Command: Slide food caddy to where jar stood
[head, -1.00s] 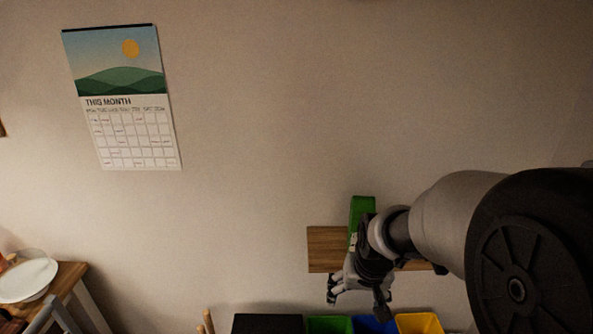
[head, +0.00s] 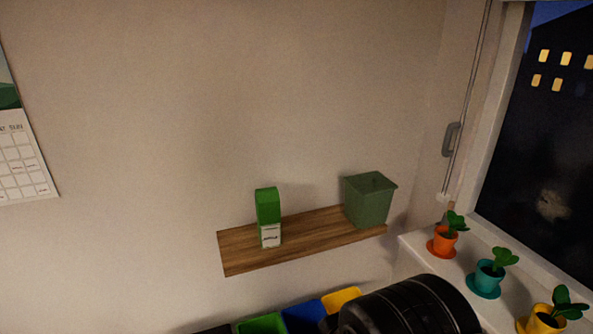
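A wooden wall shelf (head: 240,255) shows in the head view, left of the window. A green lidded bin (head: 369,201), which looks like the food caddy, stands upright at the shelf's right end. A green carton with a white label (head: 268,216) stands left of the shelf's middle, apart from the bin. Bare shelf lies between them and at the left end. No jar is visible on the shelf. My gripper is out of view; only a dark rounded part of my arm shows at the bottom edge.
Blue (head: 303,317), yellow (head: 341,299) and green (head: 262,324) bins sit below the shelf. Small plants in orange (head: 443,242), teal (head: 488,278) and yellow (head: 546,319) pots stand on the windowsill at right. The wall above the shelf is clear.

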